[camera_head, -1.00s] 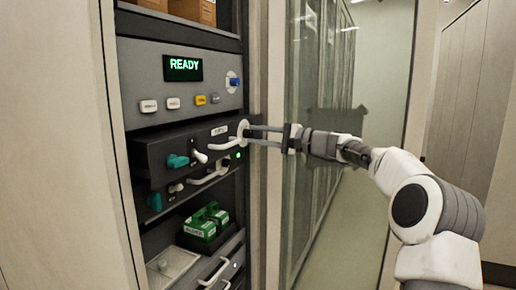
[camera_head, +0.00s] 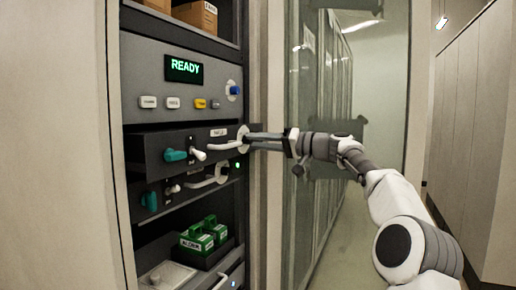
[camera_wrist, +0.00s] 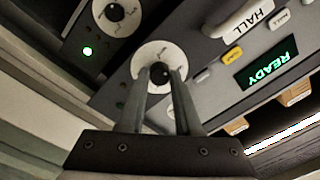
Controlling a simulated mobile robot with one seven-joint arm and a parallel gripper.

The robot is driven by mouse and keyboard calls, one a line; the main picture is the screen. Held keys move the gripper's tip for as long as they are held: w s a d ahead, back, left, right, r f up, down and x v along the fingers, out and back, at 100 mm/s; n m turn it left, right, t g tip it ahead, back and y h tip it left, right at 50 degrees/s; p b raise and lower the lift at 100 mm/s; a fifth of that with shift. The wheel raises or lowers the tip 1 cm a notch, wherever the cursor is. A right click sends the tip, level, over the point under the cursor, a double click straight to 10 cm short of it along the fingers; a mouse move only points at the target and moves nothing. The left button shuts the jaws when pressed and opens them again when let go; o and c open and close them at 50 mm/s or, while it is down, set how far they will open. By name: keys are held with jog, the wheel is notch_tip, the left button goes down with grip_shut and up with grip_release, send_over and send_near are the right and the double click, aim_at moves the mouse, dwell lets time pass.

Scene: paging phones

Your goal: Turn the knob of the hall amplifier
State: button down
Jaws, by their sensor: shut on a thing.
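The hall amplifier (camera_head: 165,141) is a dark unit sticking out of the rack, with a teal lever, a white lever and a white handle. Its label reads HALL (camera_wrist: 262,15), upside down in the wrist view. Its knob is a dark knob (camera_wrist: 160,72) on a white dial (camera_head: 243,131) at the unit's right end. My gripper (camera_head: 250,140) reaches in from the right, its two long fingers at the dial. In the wrist view my gripper (camera_wrist: 160,82) is shut on the knob, one finger on each side. The fingers hide part of the dial.
A similar unit (camera_head: 155,186) sits just below, with its own dial (camera_wrist: 115,12) and a green light (camera_wrist: 88,51). Above is a grey panel with a READY display (camera_head: 183,69), buttons and a blue knob (camera_head: 235,90). A glass door (camera_head: 300,120) stands right of the rack.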

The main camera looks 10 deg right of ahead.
jog(key=n+b, duration=0.1)
jog(key=n, duration=0.3)
jog(key=shift+n, duration=0.4)
jog(key=shift+w+n+b, duration=0.1)
jog(key=shift+n+b, duration=0.35)
jog(key=shift+n, duration=2.05)
jog(key=c, duration=0.6)
grip_release()
jog(key=shift+d, duration=0.1)
jog(key=b+v, duration=0.1)
jog(key=v, duration=1.6)
jog(key=shift+d+r+b, duration=0.15)
jog(key=shift+r+b, duration=0.05)
jog(key=shift+b, duration=0.1)
